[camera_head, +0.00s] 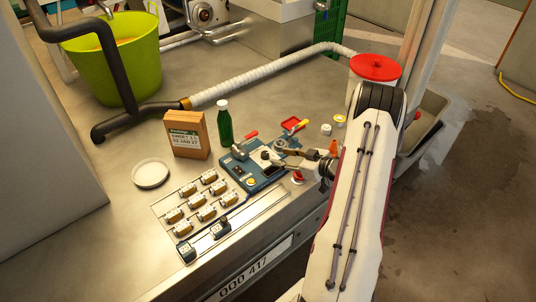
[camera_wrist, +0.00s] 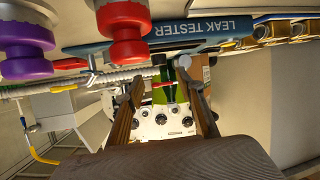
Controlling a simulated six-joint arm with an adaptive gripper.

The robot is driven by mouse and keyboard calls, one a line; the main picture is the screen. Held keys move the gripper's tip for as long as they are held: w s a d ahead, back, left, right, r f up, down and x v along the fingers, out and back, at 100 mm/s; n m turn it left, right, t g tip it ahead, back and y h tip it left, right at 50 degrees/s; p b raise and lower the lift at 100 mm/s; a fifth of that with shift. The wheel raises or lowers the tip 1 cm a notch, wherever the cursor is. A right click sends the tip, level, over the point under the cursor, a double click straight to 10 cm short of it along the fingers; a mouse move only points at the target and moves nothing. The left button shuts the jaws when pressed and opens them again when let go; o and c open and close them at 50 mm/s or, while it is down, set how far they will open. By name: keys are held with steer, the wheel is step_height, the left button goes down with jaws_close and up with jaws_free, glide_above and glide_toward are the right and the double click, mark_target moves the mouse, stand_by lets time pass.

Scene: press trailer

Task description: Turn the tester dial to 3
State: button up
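The blue leak tester (camera_head: 254,180) lies on the steel bench. Its panel edge, lettered LEAK TESTER, shows upside down in the wrist view (camera_wrist: 222,27). A pale round knob (camera_head: 266,155), probably the dial, sits at the tester's far right part; its number cannot be read. My gripper (camera_head: 277,157) reaches in from the right, low over the tester, its fingertips close to that knob. Whether they touch it cannot be told. In the wrist view my gripper's two fingers (camera_wrist: 166,88) stand well apart, and I see nothing clamped between them.
A green bottle (camera_head: 224,122) and a cardboard box (camera_head: 186,134) stand behind the tester. Several small metal parts (camera_head: 202,196) lie left of it. A red button (camera_head: 297,177) is at the right, with a red-lidded tub (camera_head: 375,68) beyond. A red knob (camera_wrist: 124,28) hangs close in the wrist view.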

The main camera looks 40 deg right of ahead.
mark_target(265, 153)
steer(key=shift+w, duration=0.15)
steer(key=shift+x, duration=3.75)
steer(key=shift+f, duration=0.1)
jaws_close()
